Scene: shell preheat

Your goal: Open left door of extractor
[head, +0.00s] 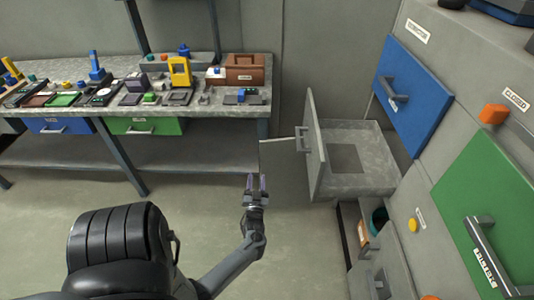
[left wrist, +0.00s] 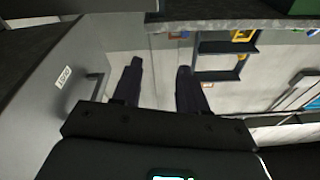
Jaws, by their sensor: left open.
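The grey machine (head: 468,62) on the right of the head view has a closed blue door (head: 412,90) with a handle and a closed green door (head: 500,200) with a handle. I cannot read for certain which label names the extractor. Low at its left, a grey panel (head: 316,150) with a handle (head: 301,139) stands upright at the outer end of a grey tray (head: 378,150). My left gripper (head: 256,182) is open and empty, below and left of that handle, apart from it. My right gripper is not in view.
A workbench (head: 190,125) with several small devices stands at the back left, with blue (head: 60,126) and green (head: 145,127) drawer fronts. An orange knob (head: 493,113) and a yellow button (head: 413,225) sit on the machine. The floor around my left gripper is clear.

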